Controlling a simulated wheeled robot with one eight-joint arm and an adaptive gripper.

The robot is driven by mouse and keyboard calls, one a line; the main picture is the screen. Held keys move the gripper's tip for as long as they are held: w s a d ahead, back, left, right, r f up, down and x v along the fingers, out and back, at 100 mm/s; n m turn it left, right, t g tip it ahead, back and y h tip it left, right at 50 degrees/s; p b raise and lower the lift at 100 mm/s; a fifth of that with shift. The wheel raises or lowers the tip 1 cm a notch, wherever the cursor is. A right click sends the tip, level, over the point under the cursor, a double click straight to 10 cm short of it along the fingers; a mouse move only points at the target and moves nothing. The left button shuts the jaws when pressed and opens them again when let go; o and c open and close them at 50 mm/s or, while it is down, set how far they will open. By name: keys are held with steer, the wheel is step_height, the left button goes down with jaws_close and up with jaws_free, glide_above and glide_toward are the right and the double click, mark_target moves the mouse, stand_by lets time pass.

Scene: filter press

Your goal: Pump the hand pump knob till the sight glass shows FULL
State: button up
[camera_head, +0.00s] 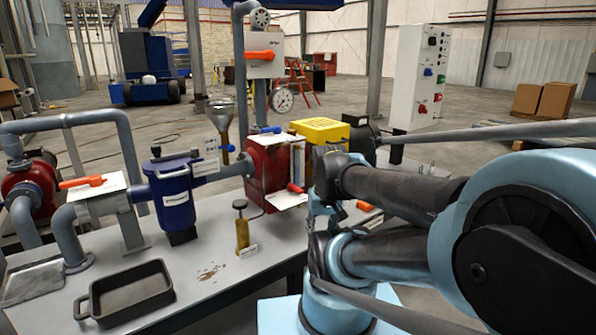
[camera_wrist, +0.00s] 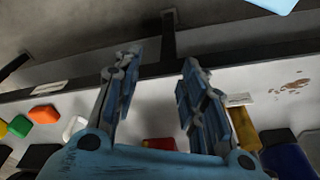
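The hand pump has a yellow body (camera_head: 242,236) and a dark round knob (camera_head: 239,204) on a thin rod. It stands upright on the bench, left of my arm. The sight glass (camera_head: 297,165) looks like a clear upright tube beside the red housing (camera_head: 268,166), with red near its bottom; its reading is too small to tell. In the wrist view my gripper (camera_wrist: 157,78) is open, with nothing between its fingers. The pump's yellow body (camera_wrist: 244,128) shows behind the right finger, apart from the grip gap. In the head view the fingers are hard to make out among my arm links.
A black tray (camera_head: 125,293) lies at the bench's front left. A blue filter pot (camera_head: 172,195) and orange-handled valve (camera_head: 92,182) stand behind it. A funnel (camera_head: 221,115) rises behind the pump. Bench around the brown stain (camera_head: 208,271) is clear.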

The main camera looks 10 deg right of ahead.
jaws_close()
stand_by(1.3)
